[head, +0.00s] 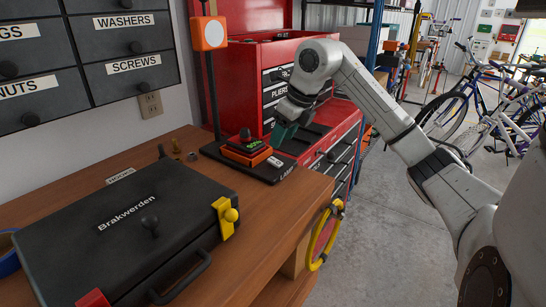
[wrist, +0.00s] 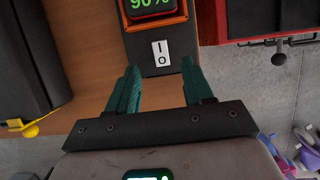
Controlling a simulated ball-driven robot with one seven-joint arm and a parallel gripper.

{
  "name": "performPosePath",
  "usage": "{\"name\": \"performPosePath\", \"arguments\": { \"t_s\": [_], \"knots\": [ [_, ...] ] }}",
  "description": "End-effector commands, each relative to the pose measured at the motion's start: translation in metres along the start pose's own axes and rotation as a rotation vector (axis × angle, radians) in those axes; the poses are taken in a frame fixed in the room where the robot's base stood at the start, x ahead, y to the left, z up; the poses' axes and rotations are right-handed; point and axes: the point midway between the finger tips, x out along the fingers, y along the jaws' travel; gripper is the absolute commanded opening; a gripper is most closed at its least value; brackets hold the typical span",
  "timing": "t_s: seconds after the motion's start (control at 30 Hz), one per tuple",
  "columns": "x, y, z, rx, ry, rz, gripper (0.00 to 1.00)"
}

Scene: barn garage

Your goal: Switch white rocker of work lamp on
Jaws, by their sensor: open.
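The work lamp has a dark base (head: 262,171), a thin pole and an orange-framed head with a pale panel (head: 209,33). Its white rocker (wrist: 161,53), marked I and O, sits on the base just below an orange-framed green display (wrist: 152,7). My gripper (head: 284,132) is over the right part of the lamp base in the head view. In the wrist view my gripper (wrist: 160,68) is open and empty, with its teal fingers on either side of the rocker's line. The fingers appear apart from the rocker. I cannot tell from the panel whether the lamp is lit.
A black case labelled Brakwerden (head: 120,235) with a yellow latch lies on the wooden bench (head: 185,140) at left. A red tool chest (head: 320,100) stands behind and right of the lamp. A yellow ring (head: 325,237) hangs at the bench edge.

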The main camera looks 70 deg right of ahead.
Motion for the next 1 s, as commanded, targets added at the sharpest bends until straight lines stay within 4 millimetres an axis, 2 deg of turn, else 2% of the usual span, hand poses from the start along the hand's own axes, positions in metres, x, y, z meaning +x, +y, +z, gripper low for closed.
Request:
{"name": "performPosePath", "arguments": {
  "t_s": [0.2, 0.4, 0.57, 0.83, 1.0],
  "knots": [
    [0.041, 0.001, 0.0, 0.001, -0.001, 0.004, 0.51],
    [0.066, 0.0, 0.0, 0.002, -0.001, 0.001, 0.51],
    [0.075, 0.0, 0.0, 0.0, -0.001, 0.001, 0.51],
    [0.076, 0.0, 0.0, -0.001, -0.002, 0.0, 0.51],
    [0.075, 0.0, 0.0, 0.0, -0.002, 0.0, 0.36]
  ]
}}
